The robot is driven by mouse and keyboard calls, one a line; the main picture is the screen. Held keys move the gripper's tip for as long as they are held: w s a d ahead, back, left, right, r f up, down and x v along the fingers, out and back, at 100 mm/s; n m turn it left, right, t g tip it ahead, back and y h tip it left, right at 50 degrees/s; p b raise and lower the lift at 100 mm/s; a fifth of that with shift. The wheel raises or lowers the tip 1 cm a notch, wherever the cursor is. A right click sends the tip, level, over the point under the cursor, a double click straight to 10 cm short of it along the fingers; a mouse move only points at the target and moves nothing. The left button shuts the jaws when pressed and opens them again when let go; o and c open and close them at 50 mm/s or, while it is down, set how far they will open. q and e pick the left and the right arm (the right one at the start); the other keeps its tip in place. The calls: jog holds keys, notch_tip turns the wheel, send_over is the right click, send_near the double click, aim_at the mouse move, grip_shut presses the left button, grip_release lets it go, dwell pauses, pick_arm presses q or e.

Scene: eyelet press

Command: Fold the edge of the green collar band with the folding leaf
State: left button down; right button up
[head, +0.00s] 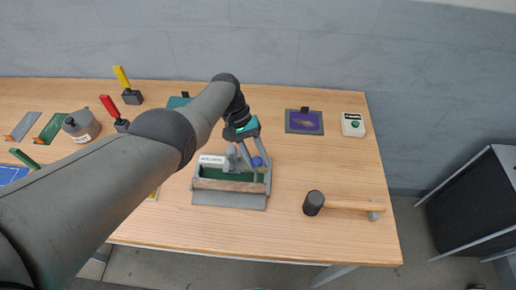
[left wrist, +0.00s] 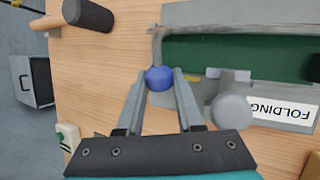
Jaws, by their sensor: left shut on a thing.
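The folding station (head: 230,201) is a grey fixture near the middle of the table, with a white label reading "FOLDING" (left wrist: 283,113). The green collar band (head: 222,174) lies in it, and its flat green surface also shows in the left wrist view (left wrist: 230,54). A blue ball knob (left wrist: 158,78) sits on a grey bent lever (left wrist: 158,42) at the fixture's right side in the head view. My left gripper (head: 254,160) is shut on the knob, one finger on each side. I cannot tell clearly which plate is the folding leaf. My right gripper is out of view.
A grey round-topped post (left wrist: 232,112) stands close beside my left fingers. A mallet (head: 314,203) lies to the right. A purple panel (head: 304,121) and a white box (head: 353,124) lie at the back right. Red (head: 108,106) and yellow (head: 122,77) handled tools stand left.

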pick_arm(q)
jog(key=shift+f, duration=0.1)
jog(key=shift+s, duration=0.1)
jog(key=c, duration=0.5)
grip_release()
jog(key=shift+c, duration=0.2)
jog(key=shift+w, duration=0.25)
